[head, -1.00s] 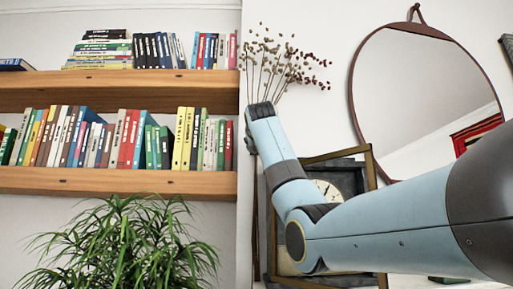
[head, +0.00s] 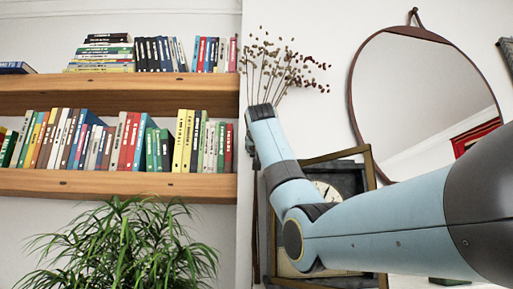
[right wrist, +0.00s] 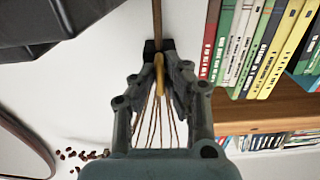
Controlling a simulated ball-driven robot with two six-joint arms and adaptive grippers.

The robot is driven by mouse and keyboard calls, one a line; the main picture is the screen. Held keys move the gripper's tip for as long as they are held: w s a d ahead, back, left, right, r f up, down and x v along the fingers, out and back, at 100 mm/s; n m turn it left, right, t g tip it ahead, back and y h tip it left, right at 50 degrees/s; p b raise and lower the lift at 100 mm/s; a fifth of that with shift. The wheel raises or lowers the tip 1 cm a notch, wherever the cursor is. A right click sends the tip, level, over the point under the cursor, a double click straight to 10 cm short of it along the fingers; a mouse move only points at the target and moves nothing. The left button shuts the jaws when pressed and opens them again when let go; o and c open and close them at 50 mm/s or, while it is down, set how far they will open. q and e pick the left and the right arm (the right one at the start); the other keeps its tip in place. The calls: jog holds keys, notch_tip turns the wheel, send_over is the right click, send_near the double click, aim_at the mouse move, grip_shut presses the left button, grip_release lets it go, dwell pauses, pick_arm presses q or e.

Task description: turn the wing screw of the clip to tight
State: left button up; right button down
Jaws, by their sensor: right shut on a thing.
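The wing screw (right wrist: 159,72) is a yellow piece between my right gripper's fingertips in the right wrist view. The black clip (right wrist: 167,45) sits just beyond it, at a thin brown rod (right wrist: 157,15). My right gripper (right wrist: 162,70) is shut on the wing screw, its two dark fingers on either side. In the head view my right arm reaches up to the wall corner, where only a dark bit of the gripper (head: 250,136) shows; the clip and screw cannot be made out there. My left gripper is in neither view.
Dried flowers (head: 280,62) stand behind my right wrist. Shelves of books (head: 120,80) are to the left, above a green plant (head: 125,245). A round mirror (head: 425,90) hangs at right. A framed clock (head: 325,190) stands behind my arm.

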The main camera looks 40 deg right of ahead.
jog(key=c, duration=1.4)
grip_release()
jog(key=shift+w, duration=0.1)
jog(key=v, duration=1.2)
